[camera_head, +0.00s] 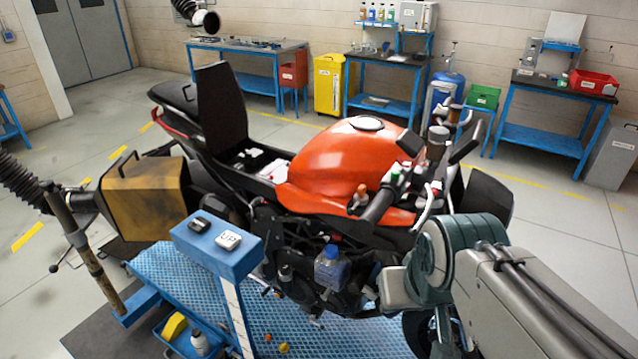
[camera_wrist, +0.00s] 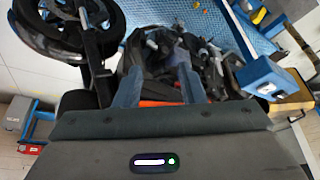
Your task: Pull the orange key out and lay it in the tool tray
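A small orange piece (camera_head: 362,189) stands up between the orange fuel tank (camera_head: 345,160) and the handlebar of the motorcycle in the head view. It may be the orange key, but it is too small to be sure. A blue tray (camera_head: 163,338) lies low at the front left, holding a yellow item (camera_head: 174,326) and a white bottle (camera_head: 200,343). My gripper (camera_wrist: 160,88) shows in the wrist view with its two fingers apart and nothing seen between them but the motorcycle beyond.
A blue pedestal (camera_head: 215,246) with UP and another button stands left of the motorcycle, near a brown box (camera_head: 143,197). A blue-capped bottle (camera_head: 331,268) is at the motorcycle's side. Benches line the back wall, one with a red bin (camera_head: 594,81). Open floor lies behind the motorcycle.

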